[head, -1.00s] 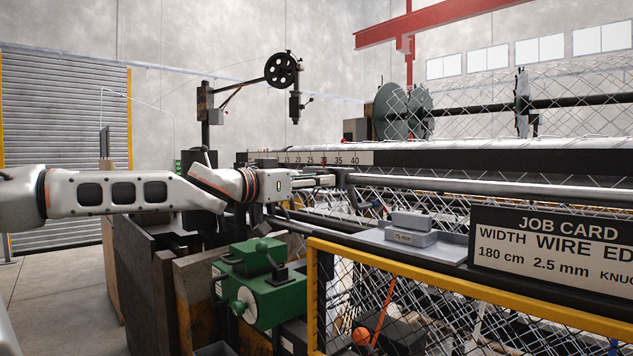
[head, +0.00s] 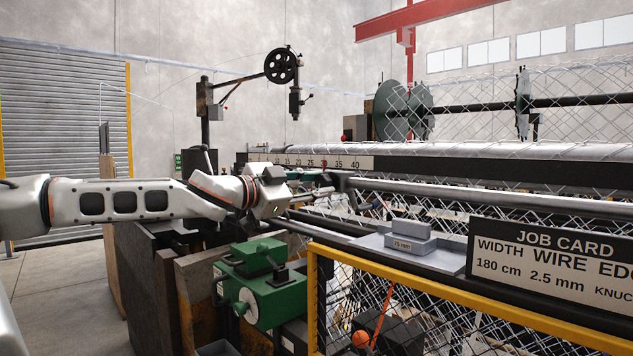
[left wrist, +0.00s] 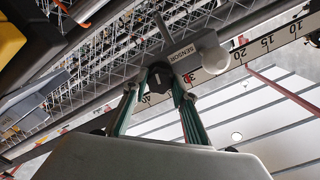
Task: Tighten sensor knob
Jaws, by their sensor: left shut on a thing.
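The black sensor knob (left wrist: 160,77) sits under a dark bracket lettered SENSOR (left wrist: 182,51) in the left wrist view. My left gripper (left wrist: 160,83) is shut on the knob, one finger on each side of it. In the head view my left gripper (head: 326,180) reaches right to the machine's front rail, below the scale. The knob is small and mostly hidden there. My right gripper is in neither view.
A numbered scale (head: 345,162) runs along the machine beam. Below stand a green machine unit (head: 262,283), a yellow-framed mesh guard (head: 312,300), grey blocks on a tray (head: 440,259) and a job card (head: 560,255). Wire mesh lies behind the rail.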

